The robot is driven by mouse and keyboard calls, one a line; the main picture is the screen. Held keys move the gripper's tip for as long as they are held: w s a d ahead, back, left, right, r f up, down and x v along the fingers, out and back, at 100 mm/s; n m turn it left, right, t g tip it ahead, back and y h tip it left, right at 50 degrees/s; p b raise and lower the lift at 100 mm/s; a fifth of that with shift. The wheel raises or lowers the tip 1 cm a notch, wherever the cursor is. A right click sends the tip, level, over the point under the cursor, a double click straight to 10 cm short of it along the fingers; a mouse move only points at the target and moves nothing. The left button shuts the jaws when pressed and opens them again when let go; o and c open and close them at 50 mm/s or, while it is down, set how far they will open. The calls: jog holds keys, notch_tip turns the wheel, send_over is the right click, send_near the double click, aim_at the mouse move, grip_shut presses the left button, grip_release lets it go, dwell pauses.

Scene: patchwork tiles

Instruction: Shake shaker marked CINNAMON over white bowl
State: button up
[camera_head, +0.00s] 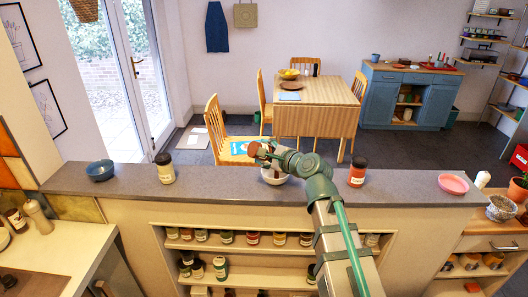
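A white bowl (271,181) stands on the grey counter near its middle, partly hidden by my arm. My gripper (262,152) is above the bowl. A small reddish-brown shape shows at its fingers, but I cannot tell what it is or whether the fingers are closed on it. A cream shaker with a black lid (165,173) stands upright left of the bowl. A red shaker with a dark lid and a pale label (357,174) stands upright to the right. The lettering on both is too small to read, so I cannot tell which is marked CINNAMON.
Several jars fill the shelves below the counter (238,204). The counter (220,189) is clear between the cream shaker and the white bowl.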

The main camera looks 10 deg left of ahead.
jog(key=shift+r, duration=0.15)
notch_tip(320, 180, up, 3)
jog(key=shift+f+p, duration=0.15)
jog(key=shift+p, duration=1.05)
notch_tip(320, 180, down, 3)
jog(key=shift+f+b, duration=0.1)
jog(key=shift+b, duration=0.95)
jog(key=shift+r+p, duration=1.55)
jog(key=shift+r, duration=0.05)
jog(key=shift+f+b, duration=0.9)
jog(key=shift+f, duration=0.65)
notch_tip(320, 180, up, 3)
jog(key=shift+r+p, duration=0.1)
jog(key=shift+p, duration=1.15)
jog(key=shift+f+b, duration=1.1)
jog(key=shift+f, duration=0.5)
jog(key=shift+r, duration=0.1)
